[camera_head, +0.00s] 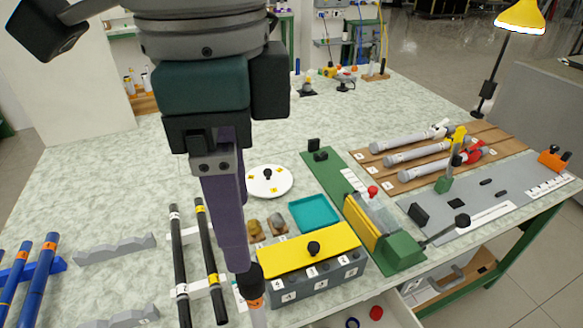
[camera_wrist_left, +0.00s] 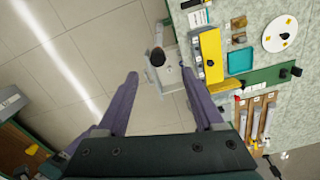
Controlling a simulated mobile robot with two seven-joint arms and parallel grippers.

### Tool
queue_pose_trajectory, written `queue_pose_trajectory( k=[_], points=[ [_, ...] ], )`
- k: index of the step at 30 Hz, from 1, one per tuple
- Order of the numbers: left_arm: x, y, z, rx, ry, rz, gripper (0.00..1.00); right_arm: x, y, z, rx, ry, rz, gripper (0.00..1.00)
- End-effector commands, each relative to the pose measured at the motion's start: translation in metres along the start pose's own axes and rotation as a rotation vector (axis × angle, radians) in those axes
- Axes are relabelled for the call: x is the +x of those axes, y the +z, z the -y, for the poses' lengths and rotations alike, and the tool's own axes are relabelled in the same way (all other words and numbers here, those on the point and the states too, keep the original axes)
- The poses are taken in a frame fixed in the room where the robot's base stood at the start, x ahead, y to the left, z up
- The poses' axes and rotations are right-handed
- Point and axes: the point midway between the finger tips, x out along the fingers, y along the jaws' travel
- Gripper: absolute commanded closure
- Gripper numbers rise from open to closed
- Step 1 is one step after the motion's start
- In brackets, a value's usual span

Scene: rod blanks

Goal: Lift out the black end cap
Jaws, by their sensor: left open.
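A black end cap (camera_head: 250,283) tops a grey rod (camera_head: 258,318) with an orange label, at the lower middle of the head view. The cap also shows in the left wrist view (camera_wrist_left: 158,57) as a dark round shape just ahead of the fingertips, roughly between their lines. My left gripper (camera_head: 240,264) points down with purple fingers just above and behind the cap in the picture. In the left wrist view its two fingers (camera_wrist_left: 156,74) are spread, with nothing between them. Whether a finger touches the cap I cannot tell. The rod's lower end is out of the head view.
A grey box with yellow lid (camera_head: 305,255) and black knob stands right of the gripper. An open drawer (camera_head: 395,313) holds a red piece and a blue ring. Black rods (camera_head: 178,255) lie left on supports. A teal tray (camera_head: 314,213) and white disc (camera_head: 270,181) sit behind.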

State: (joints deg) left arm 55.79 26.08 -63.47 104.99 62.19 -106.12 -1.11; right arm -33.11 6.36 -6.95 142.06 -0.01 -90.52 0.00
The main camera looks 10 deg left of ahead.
Motion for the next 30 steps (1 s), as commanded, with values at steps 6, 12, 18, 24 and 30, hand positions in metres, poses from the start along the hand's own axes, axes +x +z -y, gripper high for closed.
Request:
queue_pose_trajectory(
  k=[6, 12, 18, 24, 30],
  points=[
    [0.023, 0.0, -0.001, -0.001, 0.001, 0.0, 0.31, -0.004, 0.001, -0.003, -0.009, 0.009, 0.004, 0.48],
    [0.05, -0.001, -0.004, -0.001, 0.002, 0.001, 0.31, -0.013, -0.002, -0.004, -0.011, 0.011, 0.005, 0.48],
    [0.074, -0.002, -0.003, 0.001, -0.001, -0.001, 0.31, -0.012, -0.002, -0.004, -0.011, 0.011, 0.004, 0.48],
    [0.075, -0.002, -0.003, 0.001, -0.003, -0.004, 0.31, -0.012, -0.002, -0.004, -0.009, 0.009, 0.004, 0.48],
    [0.075, -0.002, -0.003, 0.001, -0.002, -0.004, 0.51, -0.012, -0.002, -0.002, -0.005, 0.005, 0.004, 0.48]
  ],
)
